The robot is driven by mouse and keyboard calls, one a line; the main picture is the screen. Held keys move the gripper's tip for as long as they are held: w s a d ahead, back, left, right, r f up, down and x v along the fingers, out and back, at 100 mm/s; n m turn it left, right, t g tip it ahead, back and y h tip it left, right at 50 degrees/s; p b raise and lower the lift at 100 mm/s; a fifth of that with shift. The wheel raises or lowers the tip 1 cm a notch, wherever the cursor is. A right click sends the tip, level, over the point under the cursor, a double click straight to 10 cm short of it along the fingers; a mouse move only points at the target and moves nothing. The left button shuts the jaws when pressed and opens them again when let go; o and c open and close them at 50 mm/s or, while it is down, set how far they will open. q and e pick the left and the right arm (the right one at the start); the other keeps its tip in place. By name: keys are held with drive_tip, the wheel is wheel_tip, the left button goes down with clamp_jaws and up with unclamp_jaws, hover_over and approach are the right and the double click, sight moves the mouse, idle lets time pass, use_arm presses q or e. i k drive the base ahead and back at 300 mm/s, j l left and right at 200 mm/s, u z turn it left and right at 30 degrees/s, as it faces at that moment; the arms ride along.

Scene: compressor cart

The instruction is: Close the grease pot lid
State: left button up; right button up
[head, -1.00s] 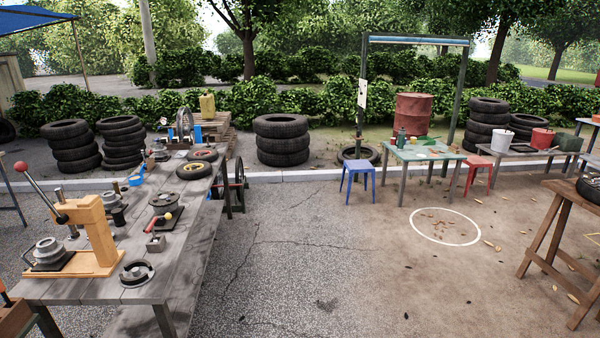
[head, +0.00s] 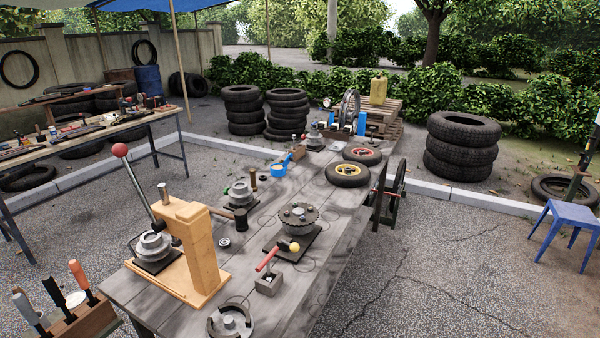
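I cannot pick out a grease pot or its lid with certainty. Several small metal parts and pots stand on the long grey workbench (head: 335,235), too small to tell apart. Among them are a grey round part on a dark base (head: 240,196), a blue ring-shaped item with a handle (head: 280,167) and a grey round fitting (head: 315,138) at the far end. Neither of my grippers shows in the head view.
A yellow press stand (head: 200,245) with a red-knobbed lever fills the bench's near left. A toothed disc (head: 298,215) and two small wheels (head: 348,174) lie farther along. A tool rack (head: 85,322) stands at lower left.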

sight(289, 161)
drive_tip(key=i+u, duration=0.1)
drive_tip(key=i, duration=0.6)
drive_tip(key=l+u, duration=0.1)
drive_tip(key=u, duration=0.55)
drive_tip(key=i+l+u, duration=0.15)
drive_tip(key=l+u, duration=0.15)
drive_tip(key=l, duration=0.15)
drive_tip(key=i+l+u, duration=0.1)
drive_tip(key=l+u, duration=0.2)
drive_tip(key=l, duration=0.2)
drive_tip(key=l+u, duration=0.35)
drive_tip(key=l, duration=0.15)
drive_tip(key=i, duration=0.05)
